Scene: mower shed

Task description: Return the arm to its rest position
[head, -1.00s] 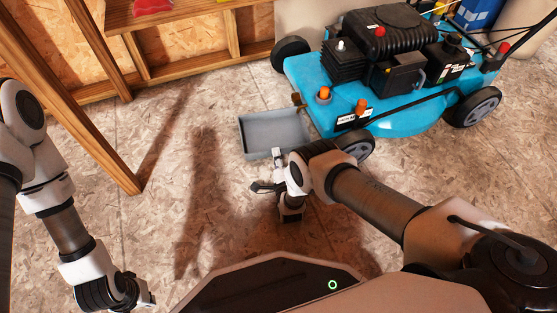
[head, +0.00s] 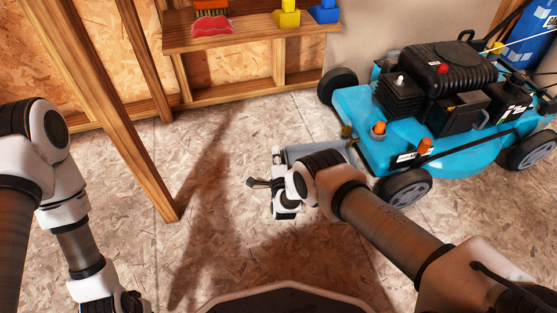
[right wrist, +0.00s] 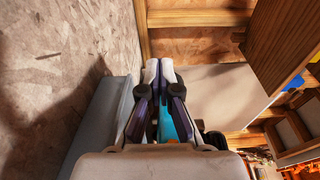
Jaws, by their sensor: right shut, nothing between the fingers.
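My right arm reaches in from the lower right in the head view. Its gripper (head: 276,153) is low over the floor, pointing away from me, just left of the grey tray. In the right wrist view the two fingers (right wrist: 160,66) meet at their tips, with nothing between them. My left arm (head: 75,240) hangs down at the left of the head view. Its end is cut off by the bottom edge, so its gripper does not show.
A grey tray (head: 322,149) lies on the floor, partly hidden behind my right arm. A blue lawn mower (head: 370,123) stands to the right. A wooden shelf (head: 245,34) and a slanted post (head: 130,145) are at the left and back. Bare floor (head: 215,215) lies between the arms.

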